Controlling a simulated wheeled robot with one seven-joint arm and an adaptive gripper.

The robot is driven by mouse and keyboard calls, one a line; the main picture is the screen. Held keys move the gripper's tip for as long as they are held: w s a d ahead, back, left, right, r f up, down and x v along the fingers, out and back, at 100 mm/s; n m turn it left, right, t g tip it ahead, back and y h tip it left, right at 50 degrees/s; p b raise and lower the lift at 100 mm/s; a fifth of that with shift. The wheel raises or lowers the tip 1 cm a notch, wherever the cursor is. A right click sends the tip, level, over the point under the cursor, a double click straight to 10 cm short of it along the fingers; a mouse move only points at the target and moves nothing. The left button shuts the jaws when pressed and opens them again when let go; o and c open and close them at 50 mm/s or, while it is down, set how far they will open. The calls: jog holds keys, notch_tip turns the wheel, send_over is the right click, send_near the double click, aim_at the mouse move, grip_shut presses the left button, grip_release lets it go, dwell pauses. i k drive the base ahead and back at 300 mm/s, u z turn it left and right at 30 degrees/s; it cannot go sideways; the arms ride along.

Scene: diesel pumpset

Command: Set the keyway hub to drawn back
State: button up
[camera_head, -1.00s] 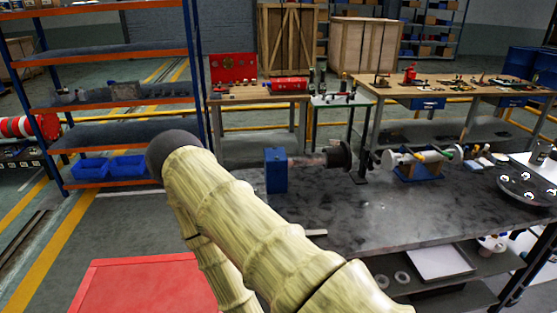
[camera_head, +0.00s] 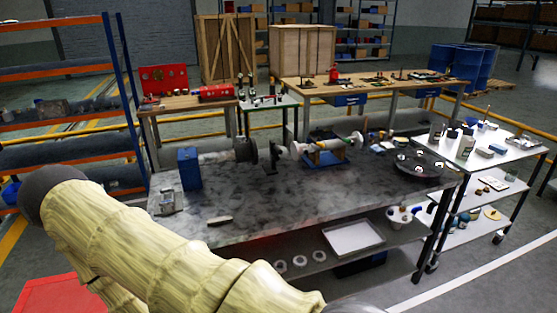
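On the grey workbench (camera_head: 330,200), a dark round flanged part (camera_head: 246,150) sits near the back edge. It looks like the keyway hub, but it is too small to be sure. A blue block (camera_head: 189,168) stands to its left, and a dark upright bracket (camera_head: 271,160) stands just to its right. I cannot tell how far the hub is drawn back. My pale, ribbed arm crosses the lower left, in front of the bench. My gripper is out of view.
A blue-based fixture with a pale cylinder (camera_head: 327,150) and a dark round plate (camera_head: 420,165) stand farther right on the bench. A small grey device (camera_head: 167,201) lies at its left end. The front middle is mostly clear. A white trolley (camera_head: 480,155) stands at right.

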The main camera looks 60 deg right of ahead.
aim_at(245, 152)
jog(key=u, duration=0.05)
jog(key=k, duration=0.1)
jog(key=z, duration=1.05)
